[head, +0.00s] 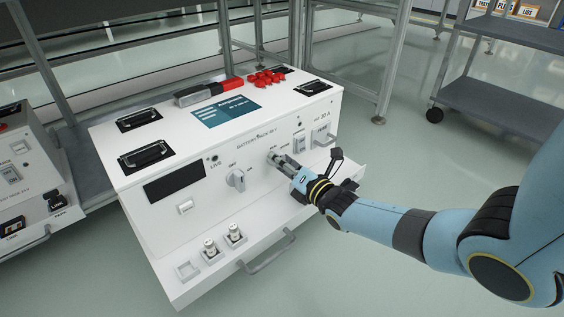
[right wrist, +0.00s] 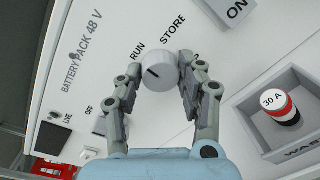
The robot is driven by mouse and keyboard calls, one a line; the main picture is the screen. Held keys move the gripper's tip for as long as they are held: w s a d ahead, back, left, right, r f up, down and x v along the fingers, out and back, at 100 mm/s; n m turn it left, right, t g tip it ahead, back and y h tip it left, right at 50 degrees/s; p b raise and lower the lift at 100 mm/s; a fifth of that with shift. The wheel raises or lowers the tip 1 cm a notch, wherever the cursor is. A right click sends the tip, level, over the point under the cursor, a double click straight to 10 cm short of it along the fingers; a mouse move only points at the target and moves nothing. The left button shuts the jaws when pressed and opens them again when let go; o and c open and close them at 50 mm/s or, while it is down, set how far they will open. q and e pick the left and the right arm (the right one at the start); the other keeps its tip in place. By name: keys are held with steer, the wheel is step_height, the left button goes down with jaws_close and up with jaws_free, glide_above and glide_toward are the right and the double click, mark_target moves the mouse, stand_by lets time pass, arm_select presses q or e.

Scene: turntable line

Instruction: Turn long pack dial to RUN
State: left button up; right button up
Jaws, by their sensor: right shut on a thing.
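The long white battery pack (head: 125,175) stands in the middle of the head view, its sloped front facing me. The gripper is shut on the dial, and in the head view my right gripper (head: 279,158) reaches the panel from the right. The dial's short black mark sits on its left side and points to the upper left, towards the RUN lettering (right wrist: 139,60). STORE (right wrist: 173,35) is printed above the dial. My left gripper is out of view.
Another knob (head: 236,180) with OFF lettering sits left of the dial. A grey tray (right wrist: 245,103) holds a red, black and white 30 A piece (right wrist: 280,106). Red pieces (head: 265,77) lie on the pack's top. A drawer handle (head: 267,252) sticks out in front.

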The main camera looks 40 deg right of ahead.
steer(key=shift+f+n, duration=0.15)
steer(key=shift+n, duration=0.35)
steer(key=o, duration=1.2)
steer(key=shift+c, duration=0.2)
steer(key=s, duration=1.2)
steer(key=shift+r, duration=0.35)
steer(key=shift+s+d, duration=0.1)
